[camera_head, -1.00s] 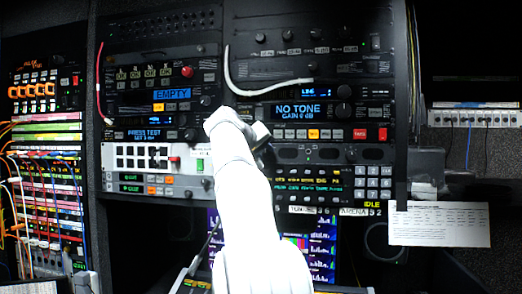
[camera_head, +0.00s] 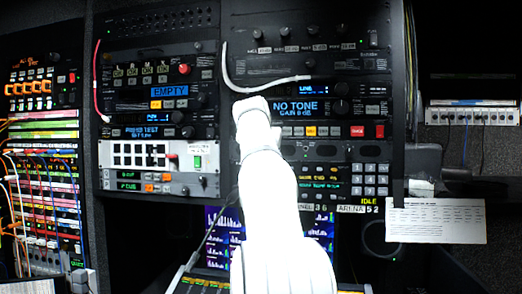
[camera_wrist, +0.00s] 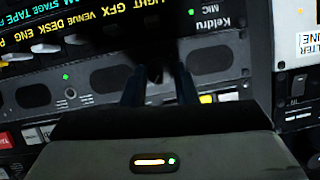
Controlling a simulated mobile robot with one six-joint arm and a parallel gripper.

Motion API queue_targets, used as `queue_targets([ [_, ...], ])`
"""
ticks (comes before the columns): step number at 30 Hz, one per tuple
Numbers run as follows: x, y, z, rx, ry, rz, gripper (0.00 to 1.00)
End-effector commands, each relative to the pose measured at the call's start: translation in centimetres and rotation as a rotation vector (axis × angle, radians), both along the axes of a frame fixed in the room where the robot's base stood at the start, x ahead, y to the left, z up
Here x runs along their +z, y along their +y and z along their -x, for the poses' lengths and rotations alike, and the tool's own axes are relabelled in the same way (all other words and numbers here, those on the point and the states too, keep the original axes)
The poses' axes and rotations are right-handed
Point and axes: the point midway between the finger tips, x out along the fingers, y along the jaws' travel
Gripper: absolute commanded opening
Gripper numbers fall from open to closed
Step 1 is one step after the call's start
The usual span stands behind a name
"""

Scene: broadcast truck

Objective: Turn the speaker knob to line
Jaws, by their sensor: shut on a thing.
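My gripper (camera_wrist: 158,82) is in the wrist view, its two dark fingers closed around a small dark knob (camera_wrist: 155,72). The knob sits between two oval grilles on a dark rack panel (camera_wrist: 229,47), which looks like the speaker panel. The fingers and shadow hide most of the knob, so its pointer and markings do not show. In the head view, my white arm reaches up in front of the right rack and hides the gripper and this knob. Part of the same panel (camera_head: 344,151) seems to show right of the arm.
Close around the knob are a lettered button panel (camera_wrist: 75,32) and other rack units. In the head view, a display reading NO TONE (camera_head: 296,107) is above the arm's side. A white cable (camera_head: 262,86) loops just above the arm. A paper sheet (camera_head: 436,220) hangs at right.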

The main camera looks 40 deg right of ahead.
Motion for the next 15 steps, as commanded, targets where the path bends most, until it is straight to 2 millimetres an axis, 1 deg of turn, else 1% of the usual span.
queue_targets([
  [6, -0.2, -0.1, 0.02, -0.001, -0.047, -0.044, 0.03],
  [15, -0.26, -0.11, 0.0, -0.001, -0.06, -0.059, 0.03],
])
